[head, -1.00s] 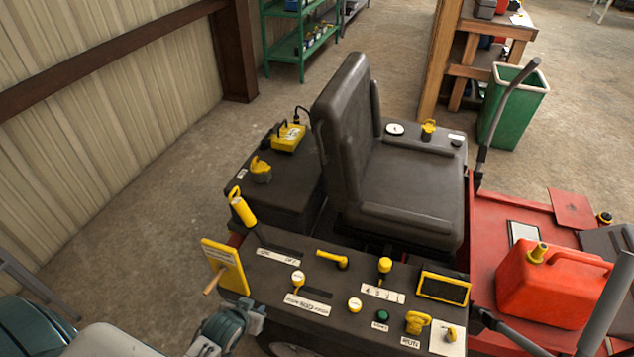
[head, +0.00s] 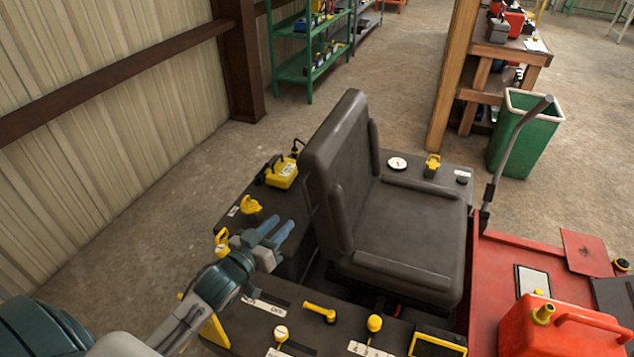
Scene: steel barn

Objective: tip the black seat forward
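The black seat (head: 400,225) stands upright on the machine in the head view, its tall backrest (head: 340,155) on the left and its cushion level. Armrests run along both sides of it. My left gripper (head: 283,233) is just left of the backrest, over the black rear deck, with its two bluish fingers pointing toward the seat. A gap shows between the fingers and they hold nothing that I can see. I cannot tell for sure whether they touch the seat. My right gripper is not in view.
A yellow box (head: 283,173) sits on the rear deck. A red fuel can (head: 562,332) and a grey lever (head: 510,160) are to the right. A green bin (head: 525,135) stands behind.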

